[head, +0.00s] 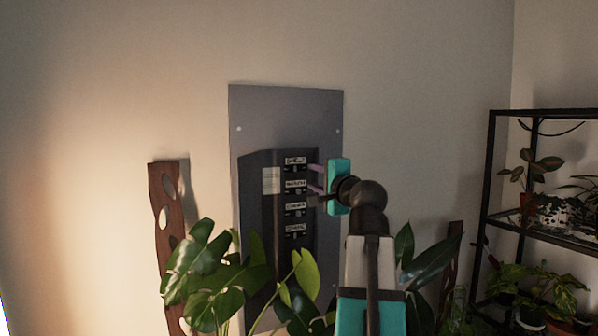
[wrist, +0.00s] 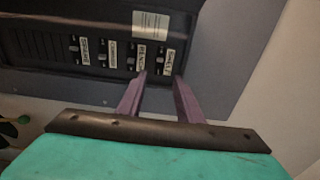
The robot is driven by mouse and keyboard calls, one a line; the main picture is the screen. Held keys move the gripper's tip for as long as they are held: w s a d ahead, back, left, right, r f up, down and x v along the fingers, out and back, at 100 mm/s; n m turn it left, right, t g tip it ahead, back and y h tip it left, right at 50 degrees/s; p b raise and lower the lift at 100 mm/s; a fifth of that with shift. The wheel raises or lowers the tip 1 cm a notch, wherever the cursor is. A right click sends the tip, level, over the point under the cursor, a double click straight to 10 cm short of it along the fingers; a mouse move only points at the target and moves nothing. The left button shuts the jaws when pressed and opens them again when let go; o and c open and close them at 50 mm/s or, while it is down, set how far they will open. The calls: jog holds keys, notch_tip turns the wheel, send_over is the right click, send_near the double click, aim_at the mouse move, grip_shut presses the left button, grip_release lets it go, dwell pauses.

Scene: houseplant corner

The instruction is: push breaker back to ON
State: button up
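The breaker panel is a dark box (head: 257,215) on a grey wall plate (head: 285,113). It holds a column of labelled breakers, including the top one (head: 295,168) and the second one (head: 296,192). In the wrist view the breaker switches (wrist: 131,62) form a row beside white labels. Their text and on or off positions are too small to tell. My gripper (head: 313,178) is at the panel's right side, level with the upper two breakers. Its two purple fingers (wrist: 160,77) are apart with nothing held between them. Contact with a switch cannot be told.
Large green leaves (head: 212,275) cover the panel's lower part. A brown wooden piece with holes (head: 166,220) stands left of it. A black shelf (head: 488,190) with potted plants stands at the right. The wall above the panel is clear.

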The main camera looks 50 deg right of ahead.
aim_at(295, 169)
jog(key=p+x, duration=0.5)
jog(key=x, duration=0.8)
jog(key=shift+w+d, duration=0.1)
jog(key=shift+w, duration=0.1)
jog(key=shift+c, duration=0.2)
grip_shut()
